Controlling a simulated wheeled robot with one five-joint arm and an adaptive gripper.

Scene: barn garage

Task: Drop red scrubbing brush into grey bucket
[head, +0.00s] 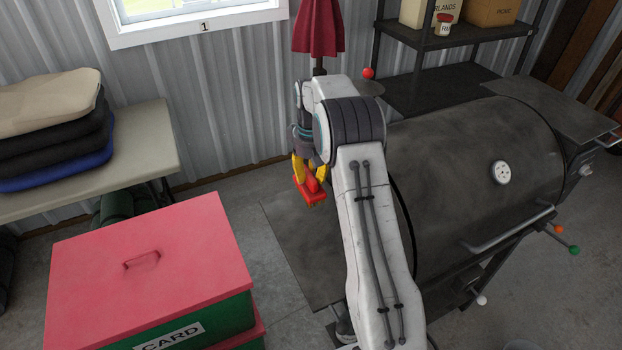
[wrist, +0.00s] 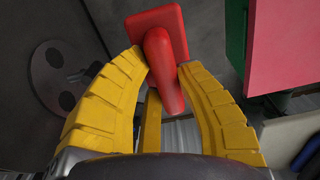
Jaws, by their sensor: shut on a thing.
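The red scrubbing brush (head: 311,194) is between the yellow fingers of my gripper (head: 311,177), held up beside the left end of the grill. In the wrist view, my gripper (wrist: 164,64) is shut on the brush's rounded handle, and the red block-shaped head (wrist: 160,20) sticks out beyond the fingertips. A pale grey rounded rim (head: 522,346) shows at the bottom right edge of the head view; it may be the grey bucket, but most of it is cut off.
A large dark grill (head: 455,170) stands right of my arm, with a flat side shelf (head: 290,235) below the brush. A red-lidded green box (head: 95,285) is at left front. Concrete floor shows between.

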